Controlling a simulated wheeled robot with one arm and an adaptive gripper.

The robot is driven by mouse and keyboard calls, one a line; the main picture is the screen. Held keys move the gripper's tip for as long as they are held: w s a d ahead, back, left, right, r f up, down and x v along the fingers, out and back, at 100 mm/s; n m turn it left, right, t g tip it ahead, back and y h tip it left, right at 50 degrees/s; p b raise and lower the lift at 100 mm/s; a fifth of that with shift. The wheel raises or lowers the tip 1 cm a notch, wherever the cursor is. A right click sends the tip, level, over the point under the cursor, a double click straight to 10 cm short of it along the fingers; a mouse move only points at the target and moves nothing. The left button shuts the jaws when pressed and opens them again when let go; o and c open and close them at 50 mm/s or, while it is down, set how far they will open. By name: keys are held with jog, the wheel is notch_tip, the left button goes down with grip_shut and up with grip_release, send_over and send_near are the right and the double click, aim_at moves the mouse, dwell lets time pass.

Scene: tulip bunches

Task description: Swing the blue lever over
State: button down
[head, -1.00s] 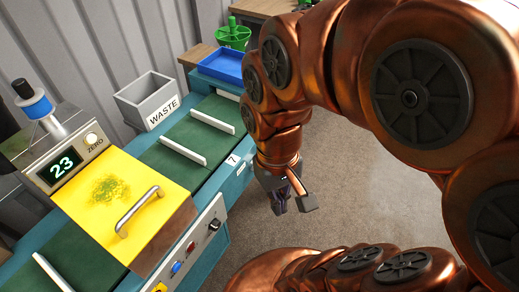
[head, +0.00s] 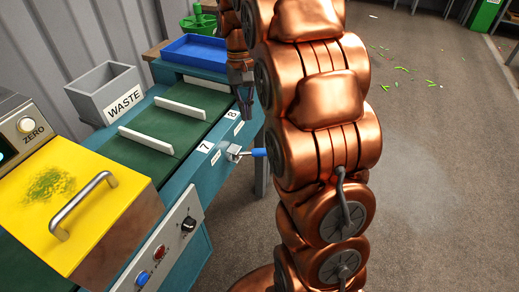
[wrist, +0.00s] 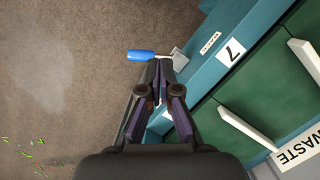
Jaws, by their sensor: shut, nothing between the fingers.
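The blue lever (head: 258,152) sticks out from the teal side of the conveyor, on a grey metal mount (head: 234,152) between labels 7 and 8. My arm may hide its outer end in the head view. In the wrist view the blue lever handle (wrist: 141,55) lies across just beyond my fingertips and points left, away from the bench. My gripper (head: 246,115) hangs beside the bench edge near label 8, above the lever in the head picture. It is shut and empty; the fingers also show in the wrist view (wrist: 162,75). Contact with the lever cannot be told.
The green belt (head: 150,150) has white dividers. A grey WASTE bin (head: 108,92), a blue tray (head: 196,52) and a yellow-topped box with a handle (head: 50,190) stand along the bench. A control panel (head: 170,240) is on its front. The floor right is open, with scattered green bits.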

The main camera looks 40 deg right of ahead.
jog(key=m+b, duration=0.1)
jog(key=b, duration=0.4)
send_near(254, 152)
jog(key=w+d, duration=0.3)
jog(key=d, duration=0.1)
jog(key=b+x, duration=0.1)
jog(key=x, duration=0.8)
jog(key=shift+f, duration=0.4)
jog(key=shift+s+a+m, duration=0.1)
jog(key=shift+m, duration=0.2)
